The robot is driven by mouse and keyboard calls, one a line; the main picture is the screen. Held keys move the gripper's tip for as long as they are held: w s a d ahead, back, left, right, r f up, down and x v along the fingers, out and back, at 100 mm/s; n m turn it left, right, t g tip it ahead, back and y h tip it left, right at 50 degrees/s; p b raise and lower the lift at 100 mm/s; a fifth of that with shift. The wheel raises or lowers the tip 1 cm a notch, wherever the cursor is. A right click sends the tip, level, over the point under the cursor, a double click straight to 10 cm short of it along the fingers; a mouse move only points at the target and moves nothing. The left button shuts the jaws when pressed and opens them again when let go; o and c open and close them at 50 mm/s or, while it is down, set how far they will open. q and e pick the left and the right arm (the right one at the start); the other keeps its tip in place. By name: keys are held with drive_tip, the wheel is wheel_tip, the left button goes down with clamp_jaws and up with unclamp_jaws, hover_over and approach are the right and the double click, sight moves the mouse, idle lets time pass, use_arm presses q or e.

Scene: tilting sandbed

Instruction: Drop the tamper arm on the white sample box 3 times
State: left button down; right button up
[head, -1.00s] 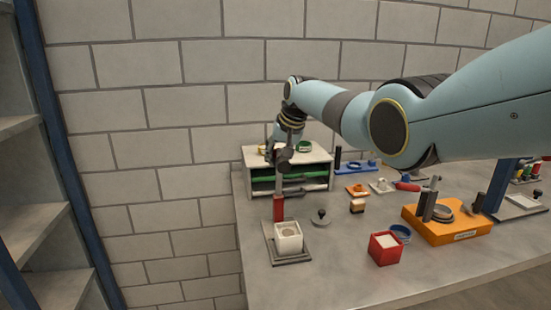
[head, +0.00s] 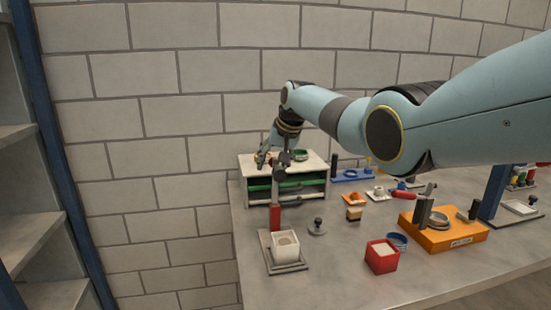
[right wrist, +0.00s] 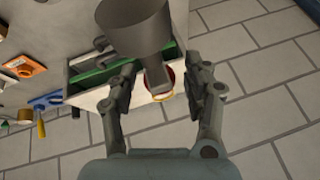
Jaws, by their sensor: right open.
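The white sample box (head: 286,246) stands upright on the grey base plate (head: 300,267) of the tamper, near the table's left edge. A red block (head: 275,216) stands behind the box. The grey tamper arm (head: 276,188) points up above it, clear of the box. My right gripper (head: 272,158) is at the top of this arm. In the right wrist view the gripper (right wrist: 162,95) has its fingers spread wide. A dark grey cylinder (right wrist: 133,28) with a bar shows there close to the camera, seemingly part of the tamper. I cannot tell whether a finger touches it. My left gripper is out of view.
A shelf cabinet (head: 312,165) with green and grey bars stands behind the tamper. To the right are a small grey knob (head: 317,227), a red box (head: 382,257), a blue ring (head: 398,239) and an orange device (head: 440,238). The front table is clear.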

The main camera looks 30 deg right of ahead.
drive_tip(key=v, duration=1.2)
drive_tip(key=shift+w, duration=0.1)
